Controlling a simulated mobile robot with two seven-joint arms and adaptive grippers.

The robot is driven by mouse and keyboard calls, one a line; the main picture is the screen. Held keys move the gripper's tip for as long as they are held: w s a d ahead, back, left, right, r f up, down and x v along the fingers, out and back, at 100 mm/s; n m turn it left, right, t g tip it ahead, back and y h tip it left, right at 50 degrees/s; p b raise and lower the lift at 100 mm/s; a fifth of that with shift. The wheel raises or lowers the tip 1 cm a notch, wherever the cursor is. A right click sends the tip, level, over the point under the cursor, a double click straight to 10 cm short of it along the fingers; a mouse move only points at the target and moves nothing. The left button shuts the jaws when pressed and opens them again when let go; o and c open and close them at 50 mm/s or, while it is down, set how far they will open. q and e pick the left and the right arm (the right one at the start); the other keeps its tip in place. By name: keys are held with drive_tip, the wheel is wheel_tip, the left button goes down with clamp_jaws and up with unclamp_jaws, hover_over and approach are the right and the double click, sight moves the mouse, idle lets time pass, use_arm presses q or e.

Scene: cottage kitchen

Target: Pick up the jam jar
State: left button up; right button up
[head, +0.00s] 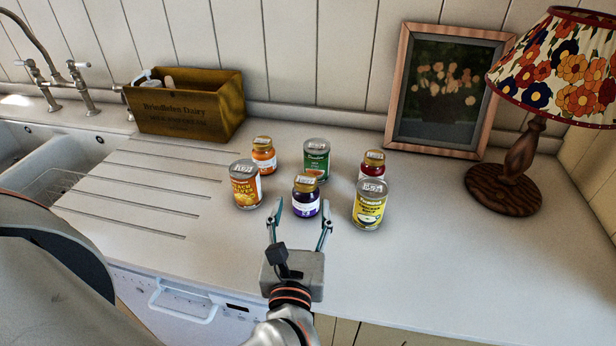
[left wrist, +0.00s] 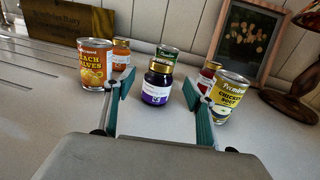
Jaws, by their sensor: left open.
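A small dark jar with a purple label and a gold lid (head: 306,197) stands upright at the front of a group on the worktop. In the left wrist view this jar (left wrist: 158,82) is centred between the fingers. I cannot read which label says jam. My left gripper (head: 303,212) is open and empty, its fingertips at the near side of the purple-labelled jar, one to each side. No contact shows. My right gripper is not in view.
Tins crowd the jars: peach halves (head: 246,185) left, chicken soup (head: 369,205) right, a green tin (head: 316,159) behind. A wooden crate (head: 190,104), a framed picture (head: 443,90) and a lamp (head: 508,174) stand further back. The worktop (head: 450,255) is clear at front right.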

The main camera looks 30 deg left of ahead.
sight(305, 193)
use_arm(q)
drive_tip(key=shift+w+a, duration=0.1)
drive_tip(key=shift+w, duration=0.15)
drive_tip(key=shift+w+a+r, duration=0.1)
drive_tip(key=shift+w, duration=0.15)
drive_tip(key=shift+p+x, duration=0.35)
drive_tip(key=shift+x, duration=0.75)
drive_tip(key=p+x, duration=0.1)
drive_tip(key=x, duration=0.3)
drive_tip(key=shift+w, duration=0.4)
drive_tip(key=c, duration=1.5)
